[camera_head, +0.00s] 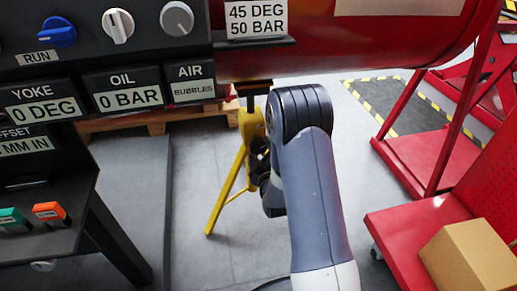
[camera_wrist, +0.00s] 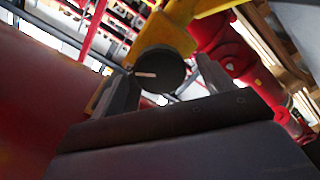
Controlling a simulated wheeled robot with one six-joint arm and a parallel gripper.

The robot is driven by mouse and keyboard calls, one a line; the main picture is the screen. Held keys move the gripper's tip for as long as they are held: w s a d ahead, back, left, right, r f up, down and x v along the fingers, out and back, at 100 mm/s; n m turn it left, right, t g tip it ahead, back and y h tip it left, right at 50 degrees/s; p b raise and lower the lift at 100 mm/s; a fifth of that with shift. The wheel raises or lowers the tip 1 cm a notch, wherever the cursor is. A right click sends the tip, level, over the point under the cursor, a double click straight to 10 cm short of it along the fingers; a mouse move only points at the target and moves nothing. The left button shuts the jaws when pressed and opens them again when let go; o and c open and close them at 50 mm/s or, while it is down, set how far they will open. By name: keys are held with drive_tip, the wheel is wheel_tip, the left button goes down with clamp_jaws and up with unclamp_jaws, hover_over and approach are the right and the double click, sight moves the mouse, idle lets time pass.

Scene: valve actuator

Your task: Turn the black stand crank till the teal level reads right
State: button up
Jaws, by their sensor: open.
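A yellow stand (camera_head: 240,170) stands on the floor under the red cylinder in the head view, partly behind my arm. In the wrist view, a black round crank part (camera_wrist: 160,68) with a pale mark sits against the yellow stand body (camera_wrist: 168,36). My gripper (camera_wrist: 165,84) is open, with one finger on each side of the black part; I cannot tell whether they touch it. In the head view, my arm hides the gripper and most of the crank. I cannot make out a teal level in either view.
A red cylinder (camera_head: 350,50) hangs above. A black console (camera_head: 60,70) reads YOKE 0 DEG, OIL 0 BAR and AIR BUBBLES. A sign (camera_head: 256,18) reads 45 DEG, 50 BAR. A red cart (camera_head: 395,225) with a cardboard box (camera_head: 468,258) stands right.

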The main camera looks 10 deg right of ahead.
drive_tip(key=shift+w, duration=1.45)
drive_tip(key=shift+c, duration=0.2)
drive_tip(key=c, duration=0.9)
drive_tip(key=shift+c, duration=0.2)
drive_tip(key=shift+m, duration=0.3)
